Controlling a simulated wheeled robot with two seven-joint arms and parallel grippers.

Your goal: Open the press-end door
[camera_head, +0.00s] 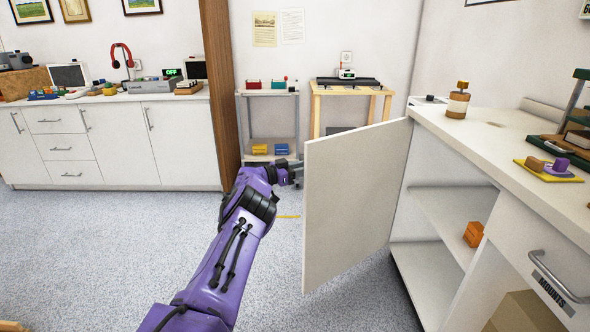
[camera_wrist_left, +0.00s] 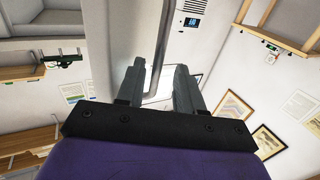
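The door (camera_head: 355,200) is a plain white panel on the right-hand cabinet, swung well out from it. The cabinet's inside shows, with a shelf (camera_head: 455,222) and an orange block (camera_head: 473,234) on it. My left gripper (camera_head: 296,172) is at the door's free edge, on the far side, partly hidden by the door and my purple arm. In the left wrist view, a grey bar handle (camera_wrist_left: 162,45) runs between the two fingers of my left gripper (camera_wrist_left: 157,72). The fingers are apart, with gaps beside the bar. My right gripper is not in view.
The white counter (camera_head: 480,130) carries a wooden-topped jar (camera_head: 457,101) and a yellow tray (camera_head: 549,172). A drawer with a bar handle (camera_head: 560,279) is at the right. A wooden table (camera_head: 350,89) and a small cart (camera_head: 268,93) stand behind the door. The floor at left is clear.

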